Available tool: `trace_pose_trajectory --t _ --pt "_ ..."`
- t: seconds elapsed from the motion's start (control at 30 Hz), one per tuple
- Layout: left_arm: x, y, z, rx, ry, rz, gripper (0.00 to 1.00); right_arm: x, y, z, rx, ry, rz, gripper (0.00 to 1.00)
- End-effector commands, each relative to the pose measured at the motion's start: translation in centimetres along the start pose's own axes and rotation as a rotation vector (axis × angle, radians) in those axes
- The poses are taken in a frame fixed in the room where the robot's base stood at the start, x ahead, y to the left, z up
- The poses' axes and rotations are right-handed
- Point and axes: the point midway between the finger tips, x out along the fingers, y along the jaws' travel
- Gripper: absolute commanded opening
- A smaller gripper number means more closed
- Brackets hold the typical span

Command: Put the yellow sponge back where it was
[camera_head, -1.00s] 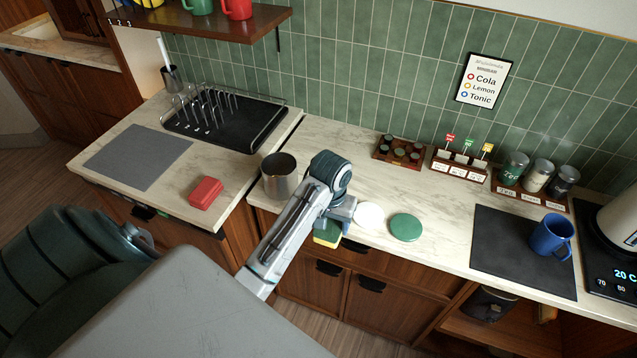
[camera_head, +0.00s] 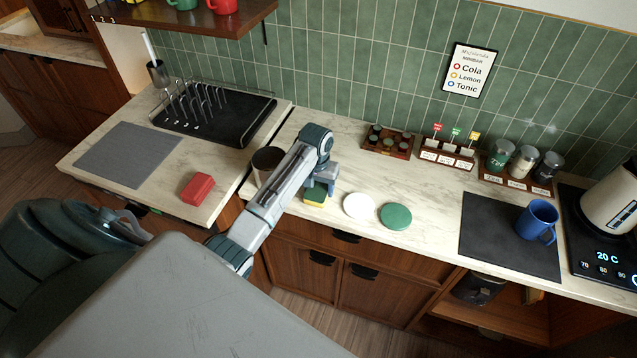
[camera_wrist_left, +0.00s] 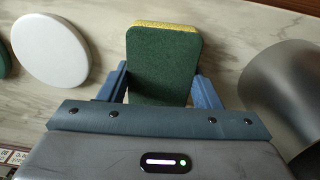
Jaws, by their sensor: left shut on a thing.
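The yellow sponge (camera_head: 314,197) has a dark green scouring side. It is between the fingers of my left gripper (camera_head: 320,188), which is shut on it, at the front of the right-hand counter. In the left wrist view the sponge (camera_wrist_left: 163,62) shows its green face, with a thin yellow edge at the top, and the blue fingers of the gripper (camera_wrist_left: 163,88) are on both sides of it. I cannot tell whether the sponge touches the counter. My right gripper is not in view.
A metal cup (camera_head: 266,163) stands left of the sponge, partly behind my arm. A white disc (camera_head: 358,206) and a green disc (camera_head: 395,216) lie to its right. A red block (camera_head: 197,188) lies on the left counter. The marble behind the discs (camera_head: 345,160) is clear.

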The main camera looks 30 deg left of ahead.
Motion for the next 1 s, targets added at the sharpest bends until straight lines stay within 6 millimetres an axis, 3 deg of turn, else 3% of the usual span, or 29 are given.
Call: trace_pose_trajectory --t 0.3,0.33,0.43,0.8,1.0 --pt "0.3 0.0 0.0 0.000 0.000 0.000 0.25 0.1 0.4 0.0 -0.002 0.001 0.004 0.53" --pt "0.4 0.0 0.0 0.000 0.000 0.000 0.60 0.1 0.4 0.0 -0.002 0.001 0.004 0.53" --pt "0.3 0.0 0.0 0.000 0.000 0.000 0.79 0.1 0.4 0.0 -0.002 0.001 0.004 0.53" --pt "-0.1 0.0 0.0 0.000 0.002 0.000 0.80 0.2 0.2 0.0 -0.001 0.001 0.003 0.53" --pt "-3.0 0.0 -0.1 0.001 0.006 0.001 0.80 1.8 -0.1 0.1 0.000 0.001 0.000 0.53"
